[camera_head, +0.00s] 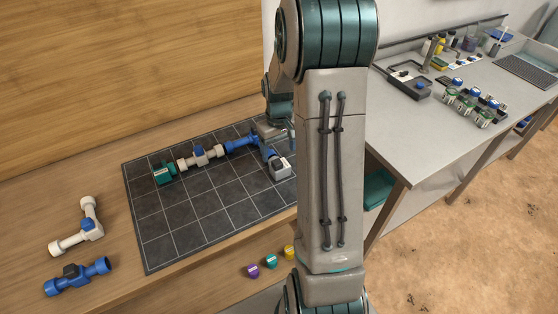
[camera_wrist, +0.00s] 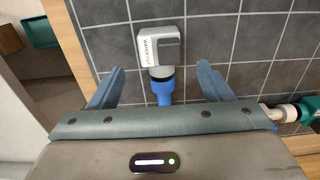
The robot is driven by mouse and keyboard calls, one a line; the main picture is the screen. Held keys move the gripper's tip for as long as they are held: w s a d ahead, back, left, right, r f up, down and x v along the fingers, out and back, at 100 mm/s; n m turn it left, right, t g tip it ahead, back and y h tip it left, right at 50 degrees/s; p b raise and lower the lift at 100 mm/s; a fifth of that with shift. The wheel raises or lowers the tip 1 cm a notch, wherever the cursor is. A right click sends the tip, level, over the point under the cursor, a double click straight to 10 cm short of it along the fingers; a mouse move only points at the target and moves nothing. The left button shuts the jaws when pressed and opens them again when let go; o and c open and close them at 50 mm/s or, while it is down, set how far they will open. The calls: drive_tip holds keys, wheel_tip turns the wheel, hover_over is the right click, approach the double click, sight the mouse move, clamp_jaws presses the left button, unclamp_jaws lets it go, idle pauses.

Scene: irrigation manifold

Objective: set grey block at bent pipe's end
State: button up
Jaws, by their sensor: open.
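The grey block (camera_head: 281,169), lettered on its side, stands on the dark gridded mat (camera_head: 160,235) at the right end of the pipe line. In the wrist view the grey block (camera_wrist: 159,47) meets the end of the blue bent pipe (camera_wrist: 163,92), with no clear gap visible. The bent blue pipe (camera_head: 240,144) runs left to a white pipe with a blue valve (camera_head: 201,158), then to a green block (camera_head: 164,174). My gripper (camera_wrist: 160,68) is open, one finger on each side of the block and pipe joint, touching neither visibly. My arm hides part of the mat's right side.
A white bent pipe (camera_head: 80,228) and a blue valve piece (camera_head: 77,276) lie on the wood table left of the mat. Small purple, teal and yellow pieces (camera_head: 271,262) sit at the front edge. A grey bench (camera_head: 420,135) with several parts stands at right.

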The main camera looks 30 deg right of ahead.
wheel_tip(320, 180, up, 5)
drive_tip(key=shift+a+f, duration=0.1)
drive_tip(key=shift+f, duration=0.1)
drive_tip(key=s+a+r+t, duration=0.1)
drive_tip(key=s+a+r, duration=0.4)
drive_tip(key=s+a, duration=0.2)
drive_tip(key=s+a+r+t, duration=0.2)
drive_tip(key=s+a+r, duration=0.4)
drive_tip(key=s, duration=0.6)
drive_tip(key=shift+s+a+t, duration=0.2)
drive_tip(key=shift+a+t, duration=0.1)
drive_tip(key=shift+a, duration=0.05)
